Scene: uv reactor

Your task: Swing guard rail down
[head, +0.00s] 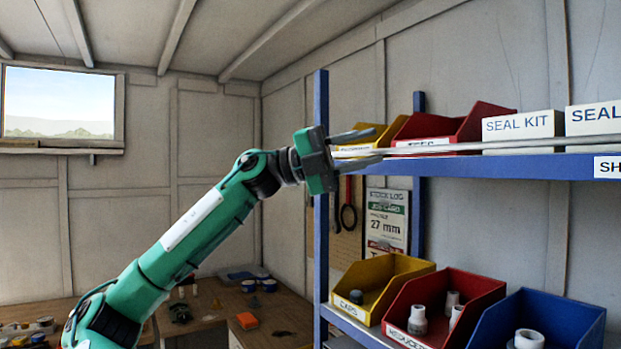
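The guard rail (500,146) is a long, thin pale metal bar. It runs across the front of the upper blue shelf, roughly level, in front of the bins and boxes. My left gripper (358,149) is at the rail's left end, by the shelf's left post. Its two grey fingers are spread, one above and one below the rail's end, with gaps visible between. Whether a finger touches the rail cannot be told. My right gripper is not in view.
The upper shelf (490,167) holds a yellow bin (372,136), a red bin (470,126) and white SEAL KIT boxes (522,126). Below are yellow, red and blue bins (535,318). A cluttered workbench (215,325) stands at lower left. A blue post (321,200) stands beside my gripper.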

